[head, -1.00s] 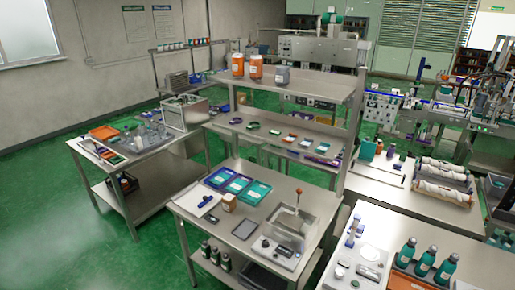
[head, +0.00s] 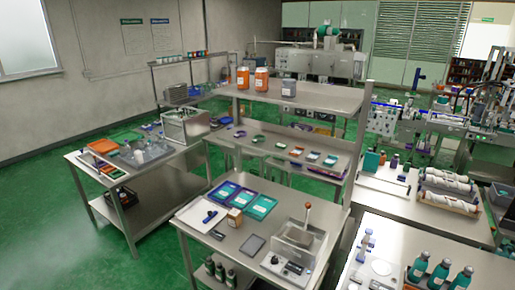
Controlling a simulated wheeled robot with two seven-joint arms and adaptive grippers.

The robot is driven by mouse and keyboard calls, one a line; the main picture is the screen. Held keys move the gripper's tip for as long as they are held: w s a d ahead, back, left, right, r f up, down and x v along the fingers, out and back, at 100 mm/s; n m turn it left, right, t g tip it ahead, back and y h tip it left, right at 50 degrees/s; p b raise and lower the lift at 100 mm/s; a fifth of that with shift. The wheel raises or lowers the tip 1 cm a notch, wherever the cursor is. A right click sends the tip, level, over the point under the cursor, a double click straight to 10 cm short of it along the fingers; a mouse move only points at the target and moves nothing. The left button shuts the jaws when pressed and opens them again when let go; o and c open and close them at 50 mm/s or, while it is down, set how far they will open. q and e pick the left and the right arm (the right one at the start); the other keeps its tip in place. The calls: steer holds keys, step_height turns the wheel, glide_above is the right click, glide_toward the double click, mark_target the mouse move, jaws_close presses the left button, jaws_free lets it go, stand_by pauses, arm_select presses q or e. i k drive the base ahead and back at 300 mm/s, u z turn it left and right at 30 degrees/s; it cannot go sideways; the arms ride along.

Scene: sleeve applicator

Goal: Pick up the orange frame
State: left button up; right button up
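I cannot tell for sure which thing is the orange frame. Small flat coloured pieces lie in a row on the middle shelf (head: 262,128) of the steel bench, including a green piece (head: 257,140) and an orange-red piece (head: 313,156). They are too small to make out whether any is a frame. Neither of my grippers is in view.
The front bench (head: 238,250) holds blue and teal trays (head: 262,206), a white sheet and a device with a lever (head: 298,245). Teal bottles (head: 438,275) stand at the lower right. Green floor (head: 60,230) is clear at left.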

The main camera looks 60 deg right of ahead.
mark_target(297, 151)
steer(key=i, duration=1.4)
steer(key=z, duration=1.15)
steer(key=i, duration=0.8)
steer(key=z, duration=1)
